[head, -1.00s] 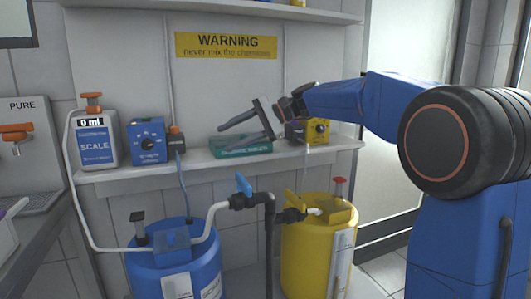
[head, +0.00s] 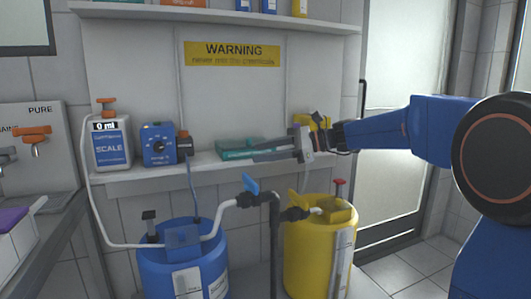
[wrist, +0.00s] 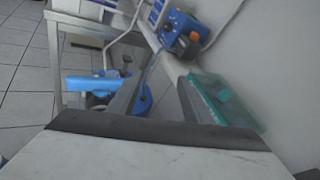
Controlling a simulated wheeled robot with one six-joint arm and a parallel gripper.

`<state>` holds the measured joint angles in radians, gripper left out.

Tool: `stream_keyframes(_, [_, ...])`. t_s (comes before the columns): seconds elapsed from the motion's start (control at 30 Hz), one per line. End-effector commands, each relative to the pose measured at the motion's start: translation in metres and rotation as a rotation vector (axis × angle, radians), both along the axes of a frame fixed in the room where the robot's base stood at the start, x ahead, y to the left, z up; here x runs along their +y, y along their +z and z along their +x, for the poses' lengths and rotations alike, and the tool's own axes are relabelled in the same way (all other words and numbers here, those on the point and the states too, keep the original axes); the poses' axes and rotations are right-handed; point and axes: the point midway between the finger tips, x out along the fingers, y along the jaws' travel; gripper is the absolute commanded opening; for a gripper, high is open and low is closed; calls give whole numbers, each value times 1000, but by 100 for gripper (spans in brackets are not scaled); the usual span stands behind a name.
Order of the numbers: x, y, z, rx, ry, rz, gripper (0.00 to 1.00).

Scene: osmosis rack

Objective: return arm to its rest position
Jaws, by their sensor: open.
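My gripper (head: 256,150) is at the shelf's right part in the head view, its two grey fingers pointing left, in front of the teal box. It is open and nothing shows between the fingers. My blue arm comes in from the right. In the wrist view, the two fingers of my gripper (wrist: 158,95) are spread apart, with the teal box (wrist: 222,100) just right of them.
A shelf (head: 120,182) holds a scale bottle (head: 112,145), a blue dosing box (head: 158,145), the teal box (head: 236,146) and a yellow box (head: 313,121), partly behind my gripper. Blue (head: 185,275) and yellow (head: 318,255) barrels with pipes stand below. Floor at right is clear.

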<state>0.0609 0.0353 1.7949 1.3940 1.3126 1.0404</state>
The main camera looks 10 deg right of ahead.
Motion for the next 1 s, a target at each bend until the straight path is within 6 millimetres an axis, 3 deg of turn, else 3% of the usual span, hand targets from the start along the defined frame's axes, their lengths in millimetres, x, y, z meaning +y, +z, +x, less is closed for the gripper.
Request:
stream_keyframes(0.17, [0, -1, -3, -7, 3, -11, 45])
stream_keyframes(0.33, [-2, -16, -32, -73, 23, -116, 45])
stream_keyframes(0.67, [-28, -76, -129, -314, 136, -500, 45])
stream_keyframes(1.0, [-85, -149, -234, -607, 363, -951, 45])
